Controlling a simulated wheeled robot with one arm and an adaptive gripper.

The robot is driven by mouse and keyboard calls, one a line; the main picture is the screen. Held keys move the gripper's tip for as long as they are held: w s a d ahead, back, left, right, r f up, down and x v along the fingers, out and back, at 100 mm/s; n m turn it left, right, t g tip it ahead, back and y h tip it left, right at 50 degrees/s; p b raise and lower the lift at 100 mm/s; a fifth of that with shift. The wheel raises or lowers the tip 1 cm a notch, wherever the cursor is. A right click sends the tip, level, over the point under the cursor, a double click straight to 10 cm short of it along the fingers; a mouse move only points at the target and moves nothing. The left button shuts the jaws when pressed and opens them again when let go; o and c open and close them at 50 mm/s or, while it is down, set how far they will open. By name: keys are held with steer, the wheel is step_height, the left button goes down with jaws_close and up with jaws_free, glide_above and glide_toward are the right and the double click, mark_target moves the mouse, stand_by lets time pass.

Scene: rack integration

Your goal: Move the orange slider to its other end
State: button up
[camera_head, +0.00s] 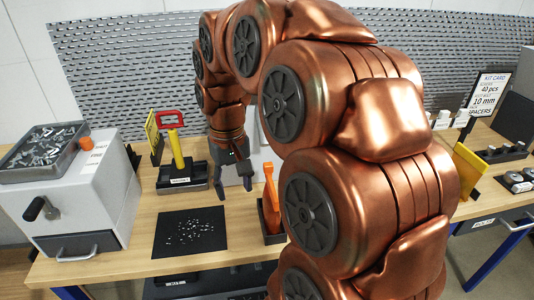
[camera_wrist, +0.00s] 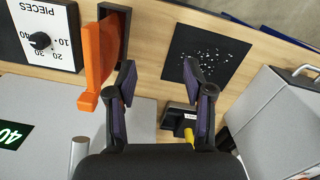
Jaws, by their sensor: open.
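On the grey box (camera_head: 75,195) at the left, a small orange knob (camera_head: 87,143) stands at the top edge, beside the screw tray; I cannot tell for sure whether it is the slider. A tall orange piece (camera_head: 270,192) stands in a narrow dark tray (camera_head: 268,232) right of my gripper; it also shows at the upper left of the wrist view (camera_wrist: 100,55). My gripper (camera_head: 234,188) is open and empty, pointing down above the table. In the wrist view my gripper (camera_wrist: 159,72) has its fingers apart, with bare wood between them.
A black mat (camera_head: 190,232) with small bits lies in front of my gripper. A yellow-handled tool with a red grip (camera_head: 172,140) stands in a black tray behind it. A tray of screws (camera_head: 42,150) tops the grey box. A dial panel (camera_wrist: 42,38) shows in the wrist view.

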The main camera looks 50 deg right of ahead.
mark_target(268, 164)
steer(key=d+r+m, duration=0.1)
steer(key=d, duration=0.3)
steer(key=w+d+r+m+p, duration=0.1)
steer(key=d+r, duration=0.1)
steer(key=d, duration=0.3)
steer(key=w+d+r+m+p, duration=0.1)
steer(key=d, duration=0.3)
steer(key=shift+d+r+t, duration=0.3)
steer(key=shift+r, duration=0.1)
steer(key=shift+f+p, duration=1.4)
steer(key=shift+f, duration=2.45)
steer(key=shift+c, duration=0.4)
jaws_close()
